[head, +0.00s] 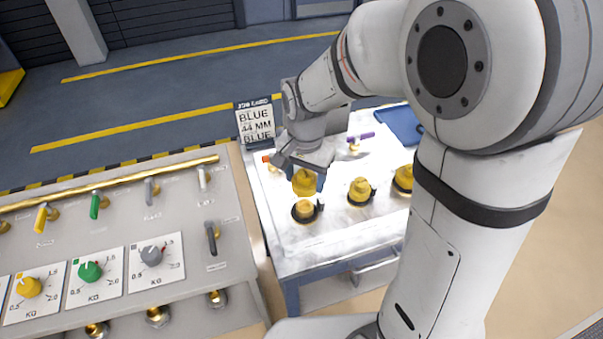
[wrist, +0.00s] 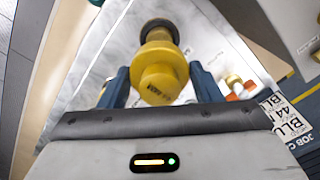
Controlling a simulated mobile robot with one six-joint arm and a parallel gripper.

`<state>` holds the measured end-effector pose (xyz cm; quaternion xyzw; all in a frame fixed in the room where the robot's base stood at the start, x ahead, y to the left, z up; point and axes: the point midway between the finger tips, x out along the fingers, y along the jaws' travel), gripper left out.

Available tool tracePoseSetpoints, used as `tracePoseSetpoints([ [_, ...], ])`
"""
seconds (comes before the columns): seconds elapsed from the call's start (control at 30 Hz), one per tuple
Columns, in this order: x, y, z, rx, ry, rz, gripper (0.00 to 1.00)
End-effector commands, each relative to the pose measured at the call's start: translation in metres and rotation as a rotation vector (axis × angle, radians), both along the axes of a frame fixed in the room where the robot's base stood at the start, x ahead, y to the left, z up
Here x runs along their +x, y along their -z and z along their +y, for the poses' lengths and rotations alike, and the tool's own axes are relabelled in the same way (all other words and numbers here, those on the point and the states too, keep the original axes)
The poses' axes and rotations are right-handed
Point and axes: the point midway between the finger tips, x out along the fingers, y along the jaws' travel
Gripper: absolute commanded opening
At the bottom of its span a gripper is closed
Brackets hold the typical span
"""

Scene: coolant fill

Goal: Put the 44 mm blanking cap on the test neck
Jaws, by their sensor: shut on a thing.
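My gripper (wrist: 160,88) is shut on a yellow cap (wrist: 158,80), with one blue finger on each side of it. In the head view the held cap (head: 304,183) is just above a black-ringed yellow piece (head: 305,210) on the light bench top; whether they touch I cannot tell. Two similar yellow pieces with black rings, one in the middle (head: 360,190) and one at the right (head: 403,178), stand along the bench. The size of the held cap cannot be read, and I cannot tell which fitting is the test neck.
A job card (head: 256,122) reading BLUE, 44 MM stands at the bench's back left. A purple-handled fitting (head: 360,138) and blue tray (head: 400,122) are behind. An orange-tipped fitting (wrist: 236,84) is near my gripper. A valve and dial panel (head: 120,230) is at left.

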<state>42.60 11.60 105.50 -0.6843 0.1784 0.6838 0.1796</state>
Motion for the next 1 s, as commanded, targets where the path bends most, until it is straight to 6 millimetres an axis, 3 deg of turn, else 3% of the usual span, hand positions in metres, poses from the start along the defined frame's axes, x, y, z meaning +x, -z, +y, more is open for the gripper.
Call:
tracePoseSetpoints([
  [0.27, -0.001, 0.006, 0.001, 0.01, -0.006, -0.006, 0.36],
  [0.73, -0.001, 0.05, 0.001, 0.01, -0.005, -0.005, 0.36],
  [1.0, -0.001, 0.059, 0.001, 0.01, -0.005, -0.006, 0.36],
])
